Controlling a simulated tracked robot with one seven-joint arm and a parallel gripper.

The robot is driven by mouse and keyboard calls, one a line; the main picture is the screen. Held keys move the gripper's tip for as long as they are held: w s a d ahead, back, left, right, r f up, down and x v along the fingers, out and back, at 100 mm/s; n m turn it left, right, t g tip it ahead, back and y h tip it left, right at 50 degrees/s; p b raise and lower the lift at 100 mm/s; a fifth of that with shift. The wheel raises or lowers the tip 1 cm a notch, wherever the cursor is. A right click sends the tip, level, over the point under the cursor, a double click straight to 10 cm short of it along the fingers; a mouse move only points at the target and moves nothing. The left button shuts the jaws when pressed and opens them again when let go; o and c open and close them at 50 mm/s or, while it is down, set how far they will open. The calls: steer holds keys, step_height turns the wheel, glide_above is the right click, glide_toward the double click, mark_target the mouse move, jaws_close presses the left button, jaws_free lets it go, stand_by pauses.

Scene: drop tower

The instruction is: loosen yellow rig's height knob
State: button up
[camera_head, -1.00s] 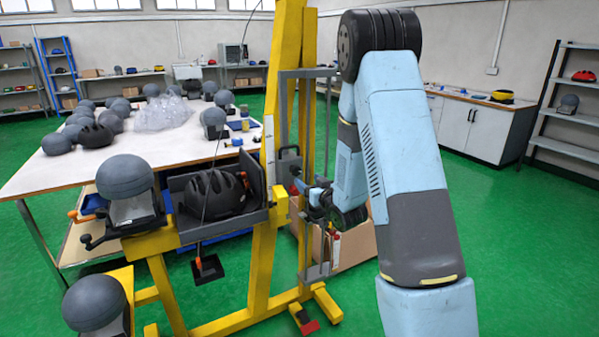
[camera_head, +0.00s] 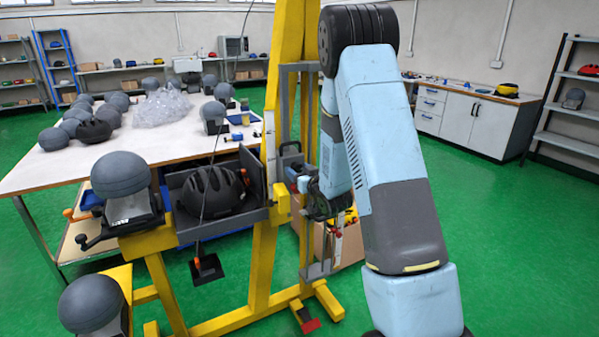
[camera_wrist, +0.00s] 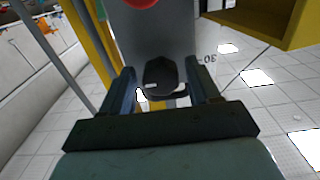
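The yellow rig (camera_head: 262,265) stands in front of the worktable, with a tall yellow post and a grey carriage frame beside it. A dark round knob (camera_wrist: 160,76) with a small pale mark sits on a grey plate (camera_wrist: 155,38) in the wrist view. My gripper (camera_wrist: 159,66) is open, with one finger on each side of the knob. A narrow gap shows between the knob and each finger; I cannot tell whether either touches. In the head view my gripper (camera_head: 304,186) is partly hidden by my own wrist, close to the post's right side. The knob cannot be made out there.
A black helmet (camera_head: 210,192) rests in the rig's grey tray, beside a grey headform (camera_head: 120,175). The white table (camera_head: 60,176) behind holds several headforms. A cardboard box (camera_head: 351,244) stands behind the carriage frame. Green floor is clear at the right.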

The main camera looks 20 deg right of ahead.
steer(key=shift+d, duration=0.1)
steer(key=c, duration=0.8)
steer(key=shift+c, duration=0.2)
steer(key=shift+m, duration=0.4)
steer(key=m, duration=0.3)
steer(key=shift+m, duration=0.4)
steer(key=m, duration=0.9)
steer(key=shift+r, duration=0.1)
steer(key=shift+m, duration=2.2)
